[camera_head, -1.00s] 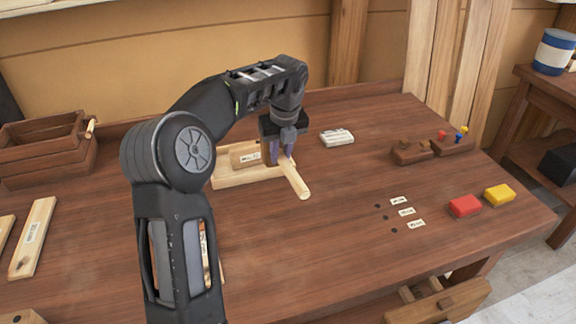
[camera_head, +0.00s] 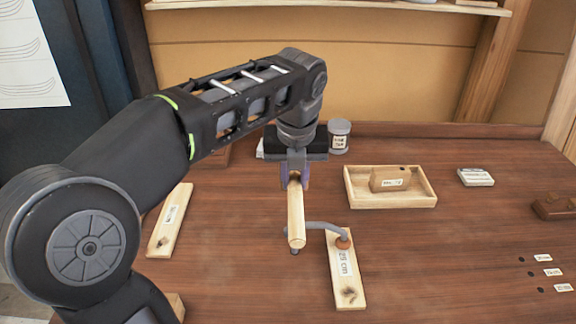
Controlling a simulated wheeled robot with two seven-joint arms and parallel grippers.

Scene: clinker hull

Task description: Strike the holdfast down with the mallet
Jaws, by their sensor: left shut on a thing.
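My left gripper (camera_head: 295,178) is shut on a pale wooden bar, which I take to be the mallet (camera_head: 296,212). The bar points toward the camera, and any head is hidden behind the gripper. The grey metal holdfast (camera_head: 322,226) has an arm that curves right to an orange-brown pad (camera_head: 343,243). The pad rests on a plank (camera_head: 345,275) labelled 25 cm. The mallet's near end overlaps the left end of the holdfast in the head view. I cannot tell whether they touch. My right gripper is not in view.
A shallow wooden tray (camera_head: 392,203) holding a labelled block (camera_head: 389,180) stands right of the gripper. A grey jar (camera_head: 339,136) stands behind the gripper. Another plank (camera_head: 169,220) lies at left. A pale labelled block (camera_head: 475,177) lies at right.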

